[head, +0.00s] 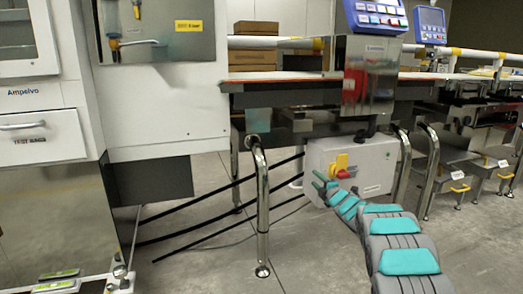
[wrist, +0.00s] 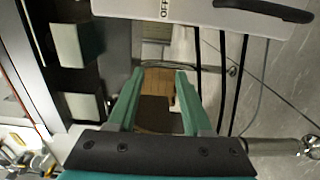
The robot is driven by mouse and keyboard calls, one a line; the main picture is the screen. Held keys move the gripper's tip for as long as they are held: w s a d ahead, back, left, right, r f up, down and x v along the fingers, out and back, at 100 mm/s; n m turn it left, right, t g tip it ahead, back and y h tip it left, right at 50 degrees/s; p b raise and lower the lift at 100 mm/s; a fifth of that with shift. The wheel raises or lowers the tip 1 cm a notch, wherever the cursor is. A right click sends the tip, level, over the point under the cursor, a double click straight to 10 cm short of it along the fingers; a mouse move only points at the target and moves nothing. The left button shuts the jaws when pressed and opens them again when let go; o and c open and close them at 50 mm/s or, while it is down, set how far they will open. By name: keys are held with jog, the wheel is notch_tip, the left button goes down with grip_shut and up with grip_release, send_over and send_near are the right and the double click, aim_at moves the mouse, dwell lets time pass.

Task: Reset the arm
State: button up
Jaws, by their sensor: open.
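My gripper (head: 318,181) is at the end of my teal and grey arm, which reaches in from the lower right in the head view. It is in front of the lower left part of a grey control box (head: 375,165). A red and yellow rotary switch (head: 341,165) sits on that box, just above and right of the gripper. In the wrist view my gripper (wrist: 159,74) shows two green fingers spread apart, with nothing held between them. Brown boxes show in the background through the gap. A white panel marked OFF lies along the top of the wrist view.
A chrome post (head: 262,205) stands left of my gripper, with black rails running behind it. The conveyor (head: 285,90) and a blue display (head: 376,17) are above. A white cabinet (head: 45,110) fills the left. Grey floor is open at the lower middle.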

jog(key=s+d+r+m+g+h+p, duration=0.3)
jog(key=s+d+r+m+h+p, duration=0.1)
jog(key=s+d+r+m+h, duration=0.4)
jog(key=s+r+m+g+h+p, duration=0.1)
jog(key=s+r+m+g+p, duration=0.25)
jog(key=s, duration=1.15)
jog(key=s+a+m+g+y+p, duration=0.1)
jog(key=s+a+m+g, duration=0.2)
jog(key=s, duration=1.4)
jog(key=s+a+f+m+g+y+p, duration=0.1)
jog(key=s+a+g, duration=0.4)
jog(key=s, duration=1.2)
jog(key=s+a+m+g+y+p, duration=0.1)
jog(key=s+a+m+g+p, duration=0.2)
jog(key=s, duration=1.5)
jog(key=a+m+g, duration=0.1)
jog(key=a+m, duration=0.2)
jog(key=shift+a+f, duration=0.15)
jog(key=shift+a, duration=0.1)
jog(key=shift+d+g, duration=0.1)
jog(key=shift+g, duration=0.15)
